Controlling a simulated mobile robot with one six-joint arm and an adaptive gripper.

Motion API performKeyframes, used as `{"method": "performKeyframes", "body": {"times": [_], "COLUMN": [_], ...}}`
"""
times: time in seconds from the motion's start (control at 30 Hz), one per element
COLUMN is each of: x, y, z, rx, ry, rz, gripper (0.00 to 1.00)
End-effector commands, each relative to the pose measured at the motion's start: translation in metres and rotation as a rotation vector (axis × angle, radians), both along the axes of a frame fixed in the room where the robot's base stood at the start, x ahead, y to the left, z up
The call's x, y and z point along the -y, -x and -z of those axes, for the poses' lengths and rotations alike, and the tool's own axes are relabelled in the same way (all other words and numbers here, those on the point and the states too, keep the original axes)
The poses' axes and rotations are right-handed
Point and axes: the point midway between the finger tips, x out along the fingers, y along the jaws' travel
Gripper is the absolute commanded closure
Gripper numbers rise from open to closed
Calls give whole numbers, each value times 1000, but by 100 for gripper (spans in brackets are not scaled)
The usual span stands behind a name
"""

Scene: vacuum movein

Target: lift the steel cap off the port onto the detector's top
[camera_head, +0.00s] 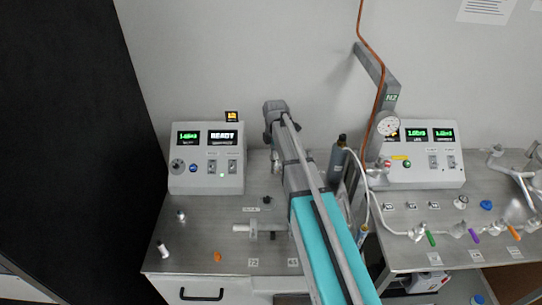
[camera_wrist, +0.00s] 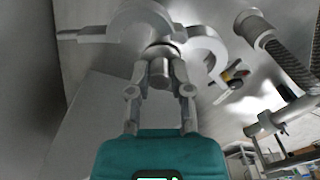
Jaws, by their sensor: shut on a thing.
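The steel cap (camera_wrist: 159,70) is a short grey cylinder in the wrist view. My gripper (camera_wrist: 160,82) is shut on it, one finger on each side. A pale, curved, ring-like fitting (camera_wrist: 205,52) shows just beyond the cap. I cannot tell whether the cap touches it, and the port's mouth is not clear. In the head view my arm hides the gripper and cap. The likely detector is the steel-topped cabinet (camera_head: 200,242) at left; its top bears a grey unit (camera_head: 207,176) with a READY display.
An orange piece (camera_head: 217,257), small metal fittings (camera_head: 163,249) and a horizontal tube fitting (camera_head: 256,229) lie on the left top.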

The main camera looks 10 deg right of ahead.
Motion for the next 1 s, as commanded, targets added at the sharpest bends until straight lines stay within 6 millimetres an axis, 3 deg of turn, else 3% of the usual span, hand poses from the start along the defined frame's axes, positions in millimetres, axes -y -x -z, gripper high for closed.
{"method": "performKeyframes", "body": {"times": [0.37,0.73,1.0], "x": [0,0,2], "y": [0,0,28], "z": [-6,-35,-67], "rx": [1,0,0], "ry": [0,0,0], "rz": [0,0,0], "gripper": [100,100,100]}}
